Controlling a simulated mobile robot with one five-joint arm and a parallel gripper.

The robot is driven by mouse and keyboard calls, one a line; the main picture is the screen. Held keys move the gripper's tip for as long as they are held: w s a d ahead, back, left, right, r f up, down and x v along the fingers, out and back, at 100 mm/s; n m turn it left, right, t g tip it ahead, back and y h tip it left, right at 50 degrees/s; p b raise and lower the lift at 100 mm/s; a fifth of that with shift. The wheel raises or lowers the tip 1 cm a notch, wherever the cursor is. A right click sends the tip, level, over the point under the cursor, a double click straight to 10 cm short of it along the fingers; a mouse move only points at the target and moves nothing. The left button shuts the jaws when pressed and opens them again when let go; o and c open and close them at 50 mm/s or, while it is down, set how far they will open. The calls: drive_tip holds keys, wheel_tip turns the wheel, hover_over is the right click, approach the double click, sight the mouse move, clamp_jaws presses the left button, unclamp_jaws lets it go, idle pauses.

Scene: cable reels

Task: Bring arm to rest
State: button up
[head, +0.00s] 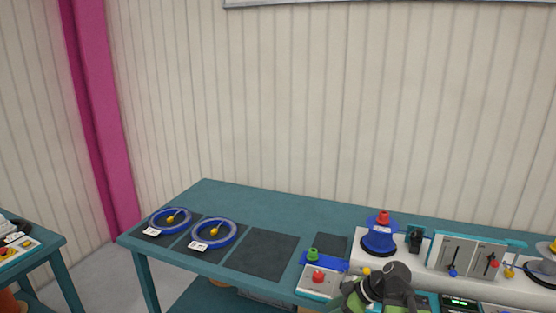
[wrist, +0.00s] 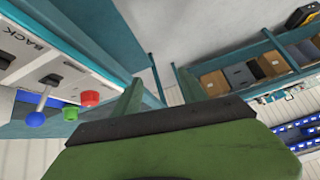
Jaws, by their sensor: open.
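My gripper (wrist: 161,82) shows in the wrist view with its two green fingers apart. Nothing is seen between them. In the head view, my arm (head: 385,287), dark grey and green, is at the bottom right, in front of the machine on the teal bench (head: 290,215). Its fingers cannot be made out there. In the wrist view a panel marked BACK (wrist: 22,42), a blue lever knob (wrist: 36,119), a red button (wrist: 90,98) and a green button (wrist: 71,113) lie left of the gripper, apart from it.
Two blue cable coils (head: 170,220) (head: 213,233) with tags lie on dark mats at the bench's left. A dark mat (head: 262,256) beside them is bare. A blue reel stand (head: 379,237) and a lever panel (head: 466,255) stand near my arm. Another table (head: 50,242) is far left.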

drive_tip(key=s+a+f+m+g+h, duration=0.2)
drive_tip(key=s+a+f+h, duration=0.15)
drive_tip(key=a, duration=0.35)
drive_tip(key=d+f+m+h, duration=0.1)
drive_tip(key=d+m+h, duration=0.3)
drive_tip(key=m, duration=0.5)
drive_tip(key=d, duration=0.2)
drive_tip(key=shift+d+f+m+g, duration=0.3)
drive_tip(key=shift+f+m+g, duration=0.05)
drive_tip(key=shift+m+g, duration=0.05)
drive_tip(key=shift+d, duration=0.15)
